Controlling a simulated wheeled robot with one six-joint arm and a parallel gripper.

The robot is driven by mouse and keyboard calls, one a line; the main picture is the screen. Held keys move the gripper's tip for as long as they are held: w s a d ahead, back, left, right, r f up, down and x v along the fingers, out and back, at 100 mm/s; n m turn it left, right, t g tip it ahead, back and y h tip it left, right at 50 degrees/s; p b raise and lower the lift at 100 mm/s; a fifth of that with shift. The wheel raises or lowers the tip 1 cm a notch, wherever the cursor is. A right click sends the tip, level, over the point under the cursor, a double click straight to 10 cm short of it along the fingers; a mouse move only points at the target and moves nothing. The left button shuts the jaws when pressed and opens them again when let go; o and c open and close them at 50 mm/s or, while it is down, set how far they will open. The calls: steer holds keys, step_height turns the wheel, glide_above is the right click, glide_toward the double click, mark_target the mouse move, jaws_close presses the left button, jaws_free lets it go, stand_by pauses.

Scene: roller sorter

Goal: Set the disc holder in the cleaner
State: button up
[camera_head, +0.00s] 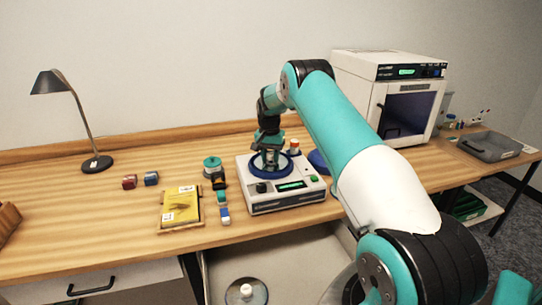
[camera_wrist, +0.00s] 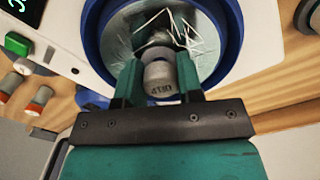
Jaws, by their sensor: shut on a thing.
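The cleaner appears to be the white box (camera_head: 285,203) with a green display and a round basin inside a blue rim (camera_head: 252,170). My gripper (camera_head: 271,158) points down over the basin. In the wrist view, my gripper (camera_wrist: 159,80) is shut on a grey cylindrical stem with lettering, which I take to be the disc holder (camera_wrist: 159,72). Its lower part is inside the blue rim (camera_wrist: 234,45), with thin bright lines around it. I cannot tell whether it touches the basin floor. My gripper hides part of it in the head view.
A blue round lid (camera_head: 318,161) lies behind the box, partly hidden by my arm. A white cabinet (camera_head: 392,70) stands at right, with a grey tray (camera_head: 490,146) beyond. An open drawer is below.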

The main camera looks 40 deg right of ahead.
steer(key=shift+f, duration=0.35)
steer(key=shift+f, duration=0.1)
steer(key=o, duration=0.9)
